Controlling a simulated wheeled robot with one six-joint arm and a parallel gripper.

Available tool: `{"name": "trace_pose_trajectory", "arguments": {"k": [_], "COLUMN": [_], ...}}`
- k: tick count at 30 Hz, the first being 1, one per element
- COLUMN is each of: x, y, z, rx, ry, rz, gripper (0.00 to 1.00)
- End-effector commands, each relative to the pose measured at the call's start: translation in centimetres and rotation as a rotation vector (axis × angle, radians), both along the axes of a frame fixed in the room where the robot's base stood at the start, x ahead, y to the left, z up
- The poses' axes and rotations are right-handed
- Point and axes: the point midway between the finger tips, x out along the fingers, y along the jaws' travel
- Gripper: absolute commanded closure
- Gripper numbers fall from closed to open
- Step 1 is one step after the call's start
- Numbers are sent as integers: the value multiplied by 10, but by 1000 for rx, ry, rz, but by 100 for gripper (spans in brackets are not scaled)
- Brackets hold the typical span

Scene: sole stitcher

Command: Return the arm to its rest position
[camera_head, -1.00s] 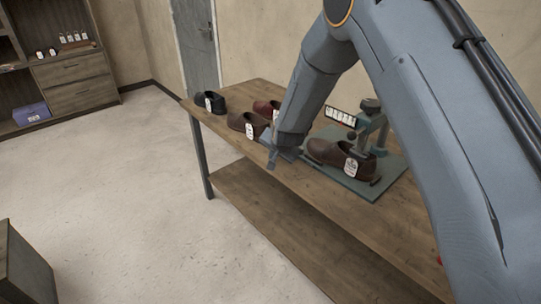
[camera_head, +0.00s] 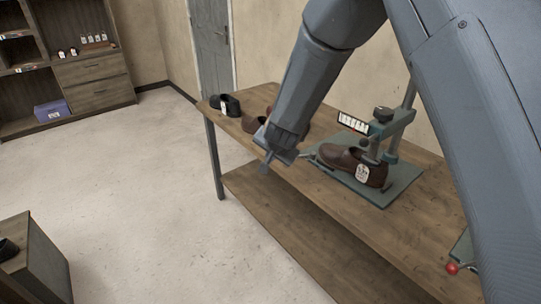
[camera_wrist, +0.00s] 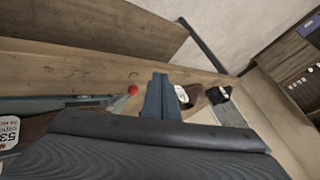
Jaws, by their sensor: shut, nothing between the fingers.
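My gripper (camera_head: 267,163) hangs at the end of my bent arm, over the front edge of the wooden workbench (camera_head: 325,205). Its fingers are together and hold nothing. In the wrist view my gripper (camera_wrist: 160,98) points out over the bench, its fingers closed. A brown shoe with a white tag (camera_head: 350,165) sits in the sole stitcher (camera_head: 383,125) on a green base plate, right of my gripper and apart from it. The arm hides part of the shoes behind it.
A black shoe (camera_head: 225,105) and a brown shoe (camera_head: 254,122) stand toward the bench's far left end. A red knob (camera_head: 452,268) shows at the lower right. A shelf unit (camera_head: 95,85) stands at the back left, a cabinet (camera_head: 40,265) at the lower left. The floor between is clear.

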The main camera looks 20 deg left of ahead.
Motion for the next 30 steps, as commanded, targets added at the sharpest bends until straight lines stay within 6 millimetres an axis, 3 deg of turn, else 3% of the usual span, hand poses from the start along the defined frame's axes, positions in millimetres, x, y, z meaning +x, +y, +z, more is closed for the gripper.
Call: {"name": "trace_pose_trajectory", "arguments": {"k": [10, 14, 17, 20, 26, 30], "x": [0, -1, -10, -30, -91, -147], "y": [-3, -30, -76, -134, -241, -307], "z": [1, 9, 20, 32, 48, 55], "rx": [-1, -24, -67, -123, -229, -300], "ry": [2, 19, 53, 103, 218, 308], "rz": [0, 11, 38, 71, 141, 184], "gripper": [100, 100, 100, 100, 100, 100]}}
